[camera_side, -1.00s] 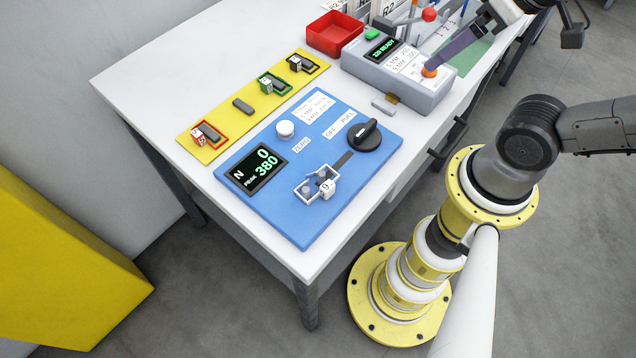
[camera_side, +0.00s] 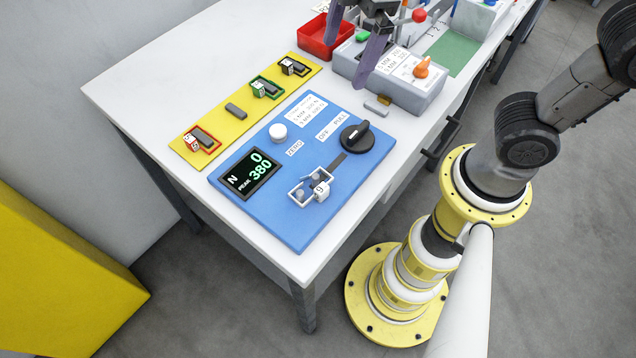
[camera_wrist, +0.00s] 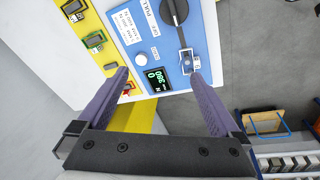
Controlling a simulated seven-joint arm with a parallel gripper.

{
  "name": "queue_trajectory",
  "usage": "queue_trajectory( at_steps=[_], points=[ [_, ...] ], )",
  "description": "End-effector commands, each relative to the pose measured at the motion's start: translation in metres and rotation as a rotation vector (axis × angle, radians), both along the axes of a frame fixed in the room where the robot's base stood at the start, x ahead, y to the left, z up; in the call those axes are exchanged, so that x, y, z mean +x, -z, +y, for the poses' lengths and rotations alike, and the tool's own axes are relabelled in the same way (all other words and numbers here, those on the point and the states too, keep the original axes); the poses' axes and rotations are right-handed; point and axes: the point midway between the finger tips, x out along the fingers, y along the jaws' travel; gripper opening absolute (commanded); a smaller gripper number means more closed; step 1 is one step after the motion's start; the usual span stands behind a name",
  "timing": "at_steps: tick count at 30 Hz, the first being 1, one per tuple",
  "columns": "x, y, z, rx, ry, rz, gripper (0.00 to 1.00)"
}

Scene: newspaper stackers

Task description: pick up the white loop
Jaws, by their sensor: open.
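The white loop (camera_side: 321,191) lies on the blue panel (camera_side: 258,218), around small pegs, with a numbered white tag block on its front side. In the wrist view the white loop (camera_wrist: 190,63) shows beside the right fingertip, partly hidden near it. My gripper (camera_side: 345,62) is open and empty, with purple fingers, above the table near the grey box and beyond the loop in the side view. In the wrist view the fingers of my gripper (camera_wrist: 160,73) are wide apart, with the panel's display between them.
A black knob (camera_side: 355,138) and a white button (camera_side: 278,132) stand up from the panel. A yellow strip (camera_side: 215,130) holds red, green and black loops. A grey box (camera_side: 420,88) with an orange knob and a red bin (camera_side: 318,40) stand behind. The left tabletop is clear.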

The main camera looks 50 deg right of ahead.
Motion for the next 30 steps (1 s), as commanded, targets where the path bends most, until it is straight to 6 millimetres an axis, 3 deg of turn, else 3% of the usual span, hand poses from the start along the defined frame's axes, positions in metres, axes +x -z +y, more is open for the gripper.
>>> queue_trajectory(
  at_steps=[1, 3, 6, 9, 14, 24, 30],
  points=[
    [0.004, 0.012, 0.026, -0.027, -0.101, 0.044, 1.0],
    [0.005, 0.027, 0.054, -0.055, -0.2, 0.087, 1.0],
    [-0.002, 0.046, 0.083, -0.086, -0.285, 0.135, 1.0],
    [-0.011, 0.059, 0.097, -0.109, -0.333, 0.164, 1.0],
    [-0.017, 0.07, 0.101, -0.116, -0.355, 0.172, 1.0],
    [-0.017, 0.13, 0.101, -0.115, -0.351, 0.172, 1.0],
    [-0.017, 0.146, 0.101, -0.113, -0.35, 0.169, 1.0]
  ],
)
